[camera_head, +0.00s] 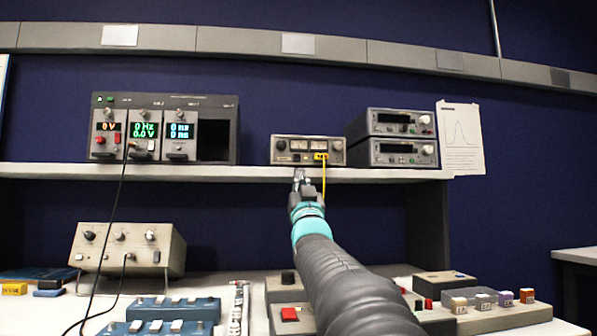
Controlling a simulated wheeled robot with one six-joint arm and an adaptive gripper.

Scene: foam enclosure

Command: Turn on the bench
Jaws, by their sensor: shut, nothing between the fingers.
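The bench (255,285) is a light worktop with a shelf (60,170) above it. A modular instrument rack (215,105) stands at the shelf's left with lit displays; they show 0 V in red, 0 Hz and 0.0 V in green, and blue digits. A small instrument (307,148) with knobs and a yellow cable is mid-shelf. Two stacked dark units (391,138) stand to its right.
A beige box (127,250) with knobs sits at the worktop's left, with a black cable (112,215) rising to the rack. Blue boxes (170,309) lie in front. Several coloured-capped blocks (482,302) are at right. A paper (462,138) hangs right of the shelf.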

